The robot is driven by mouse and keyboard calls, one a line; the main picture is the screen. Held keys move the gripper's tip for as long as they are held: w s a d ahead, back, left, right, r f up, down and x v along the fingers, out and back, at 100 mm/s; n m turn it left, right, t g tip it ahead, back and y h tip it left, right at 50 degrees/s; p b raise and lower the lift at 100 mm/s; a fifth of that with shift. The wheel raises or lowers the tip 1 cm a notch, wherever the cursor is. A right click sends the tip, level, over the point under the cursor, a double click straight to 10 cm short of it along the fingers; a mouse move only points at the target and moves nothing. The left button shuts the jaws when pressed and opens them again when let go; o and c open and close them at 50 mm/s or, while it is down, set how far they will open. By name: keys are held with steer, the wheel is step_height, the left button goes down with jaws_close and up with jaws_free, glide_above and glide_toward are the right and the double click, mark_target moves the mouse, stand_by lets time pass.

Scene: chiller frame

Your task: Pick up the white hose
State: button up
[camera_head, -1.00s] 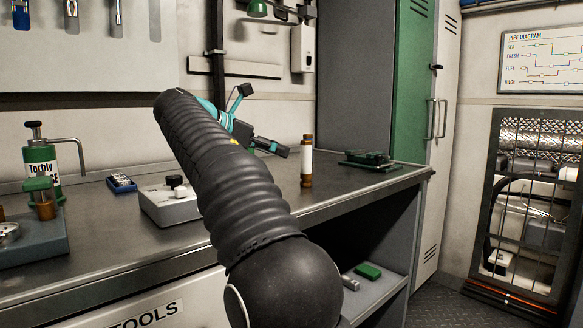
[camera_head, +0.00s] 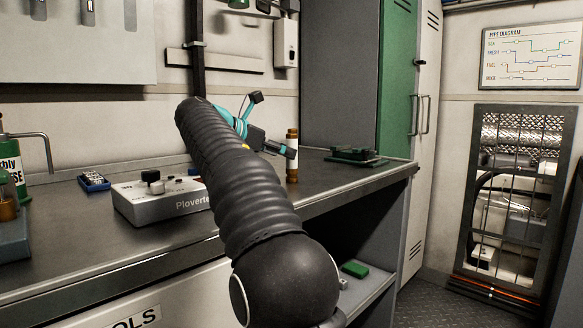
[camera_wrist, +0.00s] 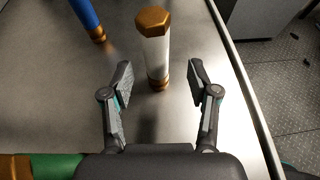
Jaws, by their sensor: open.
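The white hose (camera_head: 292,160) is a short white cylinder with brass ends. It stands upright on the grey metal bench (camera_head: 330,180), near its front edge. My gripper (camera_head: 278,148) is beside it in the head view, partly hidden by my black arm. In the wrist view the white hose (camera_wrist: 156,55) stands just ahead, in line with the gap between the fingers of my gripper (camera_wrist: 160,82). The fingers are open and empty, one to each side of the hose's lower end. No finger clearly touches it.
A blue hose (camera_wrist: 87,16) with a brass end is to the left in the wrist view, and a green piece (camera_wrist: 58,165) lies at lower left. A grey control box (camera_head: 165,199) and a dark green device (camera_head: 356,156) are on the bench. The bench edge drops off at right.

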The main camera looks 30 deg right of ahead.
mark_target(291, 168)
steer(key=b+x, duration=0.1)
steer(key=x, duration=0.4)
steer(key=shift+w+a+f, duration=0.15)
jaws_close()
